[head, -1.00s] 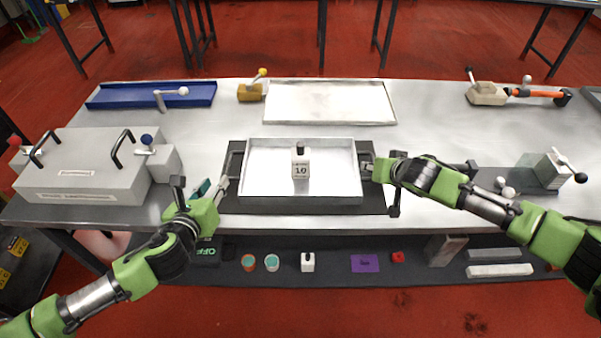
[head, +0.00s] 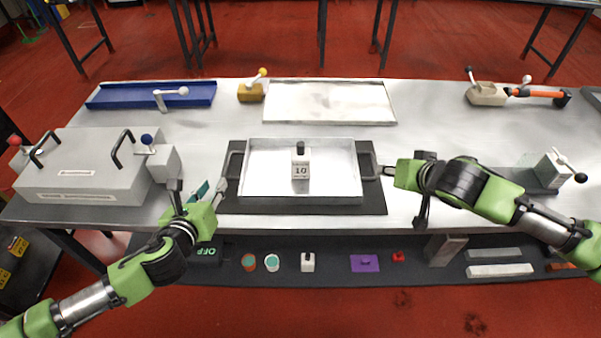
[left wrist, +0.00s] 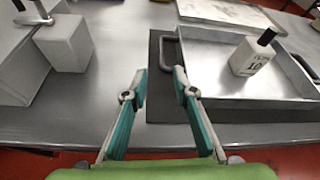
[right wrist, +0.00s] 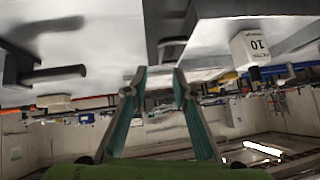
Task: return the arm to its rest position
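My left gripper (head: 215,190) is open and empty, just left of the metal tray (head: 300,201) and apart from its left handle (head: 231,165). Its two parted fingers also show in the left wrist view (left wrist: 159,75). My right gripper (head: 386,171) is open beside the tray's right handle (head: 379,170), its fingertips close to it. I cannot tell from the head view whether they touch. Its parted fingers show in the right wrist view (right wrist: 159,75).
A grey box with black handles (head: 80,170) stands at the left. A blue tray (head: 150,97) and a silver tray (head: 328,103) lie at the back. A clamp block (head: 548,170) is at the right. A lower shelf (head: 335,270) carries small items.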

